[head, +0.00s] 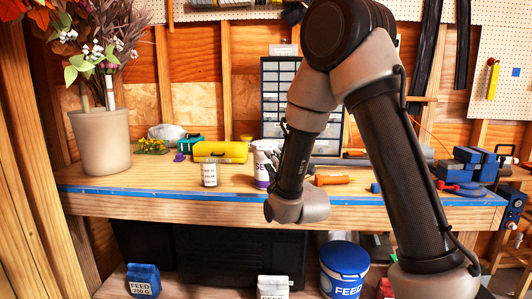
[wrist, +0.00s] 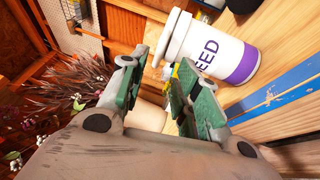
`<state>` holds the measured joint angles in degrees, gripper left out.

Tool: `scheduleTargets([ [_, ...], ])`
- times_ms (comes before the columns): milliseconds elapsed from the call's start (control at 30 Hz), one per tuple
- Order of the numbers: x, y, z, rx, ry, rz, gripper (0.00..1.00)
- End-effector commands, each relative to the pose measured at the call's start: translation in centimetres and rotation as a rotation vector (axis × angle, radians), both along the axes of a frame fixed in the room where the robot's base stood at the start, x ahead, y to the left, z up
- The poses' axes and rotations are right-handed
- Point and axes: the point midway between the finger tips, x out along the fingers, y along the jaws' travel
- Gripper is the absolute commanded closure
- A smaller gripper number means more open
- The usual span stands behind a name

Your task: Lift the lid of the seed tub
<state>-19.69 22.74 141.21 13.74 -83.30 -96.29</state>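The seed tub (head: 263,170) is white with a purple band and stands on the workbench, partly hidden behind my arm in the head view. In the wrist view the tub (wrist: 222,50) lies sideways in the picture, upper right, with its lettering partly visible. Its white lid (wrist: 177,36) faces left there, just beyond my fingertips. My gripper (wrist: 156,70) is open, its green-padded fingers spread apart with nothing gripped between them. The fingertips are close to the lid; I cannot tell whether they touch it. In the head view my arm hides most of the gripper.
A small white container (head: 209,175) and a yellow cylinder (head: 221,152) are left of the tub. A potted plant (head: 101,140) stands at the bench's left end, a blue vise (head: 468,166) at the right. An orange item (head: 333,180) lies right of my wrist. The blue-taped front edge (head: 150,195) is mostly clear.

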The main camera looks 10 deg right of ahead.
Motion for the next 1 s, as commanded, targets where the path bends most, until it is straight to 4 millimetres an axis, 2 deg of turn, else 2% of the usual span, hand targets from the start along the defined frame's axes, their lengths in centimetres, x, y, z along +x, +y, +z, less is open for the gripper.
scheduleTargets([
  [433,6.4,0.7,1.1,-0.008,-0.011,-0.003,0.68],
  [600,7.4,0.8,1.3,-0.007,-0.01,-0.002,0.68],
  [833,7.4,0.8,1.3,-0.007,-0.009,-0.001,0.68],
  [1000,7.4,0.8,1.3,-0.007,-0.01,-0.001,0.99],
])
